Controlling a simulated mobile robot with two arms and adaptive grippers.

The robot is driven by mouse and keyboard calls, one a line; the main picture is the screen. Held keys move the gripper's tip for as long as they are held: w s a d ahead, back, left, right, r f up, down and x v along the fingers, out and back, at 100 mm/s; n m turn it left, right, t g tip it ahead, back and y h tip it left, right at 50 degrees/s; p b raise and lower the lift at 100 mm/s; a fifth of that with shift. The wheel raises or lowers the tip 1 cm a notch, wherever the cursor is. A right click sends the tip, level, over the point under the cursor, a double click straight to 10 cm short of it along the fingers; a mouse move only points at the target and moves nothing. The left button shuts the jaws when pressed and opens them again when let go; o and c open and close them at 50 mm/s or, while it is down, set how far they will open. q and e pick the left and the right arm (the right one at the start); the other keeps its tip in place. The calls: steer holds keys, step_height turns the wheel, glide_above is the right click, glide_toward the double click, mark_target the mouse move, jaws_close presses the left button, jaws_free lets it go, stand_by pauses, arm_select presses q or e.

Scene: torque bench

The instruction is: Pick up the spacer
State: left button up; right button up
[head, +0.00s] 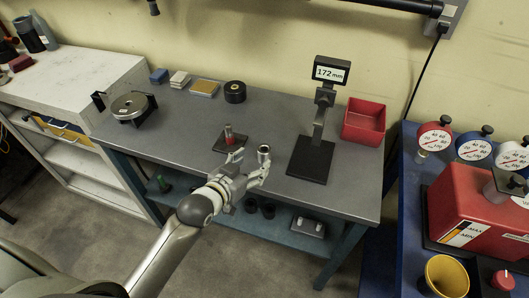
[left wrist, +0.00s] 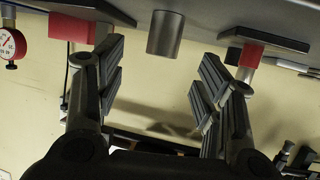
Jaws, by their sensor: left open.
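The spacer (head: 264,152) looks like a small grey metal cylinder standing near the front edge of the grey bench. My left gripper (head: 250,164) is at that front edge, its fingers spread, with the cylinder close to its right fingertip in the head view. In the left wrist view the spacer (left wrist: 165,33) shows beyond and between the open fingers (left wrist: 165,85), apart from both. Nothing is between the fingers. My right gripper is not in view.
Behind the gripper is a dark plate with a red-based pin (head: 229,136). A display stand reading 172 mm (head: 331,73) and a red bin (head: 364,121) are to the right. A black roll (head: 235,92) and a round fixture (head: 130,107) stand farther back and left.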

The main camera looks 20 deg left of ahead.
mark_target(261, 153)
arm_select(q)
steer(key=x, duration=0.3)
steer(key=shift+w+f, duration=0.1)
steer(key=shift+w, duration=0.2)
steer(key=p+x, duration=0.1)
steer(key=x, duration=0.3)
steer(key=shift+w+a+p, duration=0.15)
steer(key=shift+p, duration=0.25)
steer(key=shift+w+f, duration=0.2)
steer(key=shift+w, duration=0.15)
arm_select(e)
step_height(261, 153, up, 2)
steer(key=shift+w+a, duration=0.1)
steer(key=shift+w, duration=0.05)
arm_select(q)
steer(key=shift+c, duration=0.3)
steer(key=c, duration=1.2)
steer(key=shift+r, duration=0.1)
jaws_close()
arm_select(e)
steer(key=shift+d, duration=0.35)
arm_select(q)
steer(key=shift+r, duration=0.15)
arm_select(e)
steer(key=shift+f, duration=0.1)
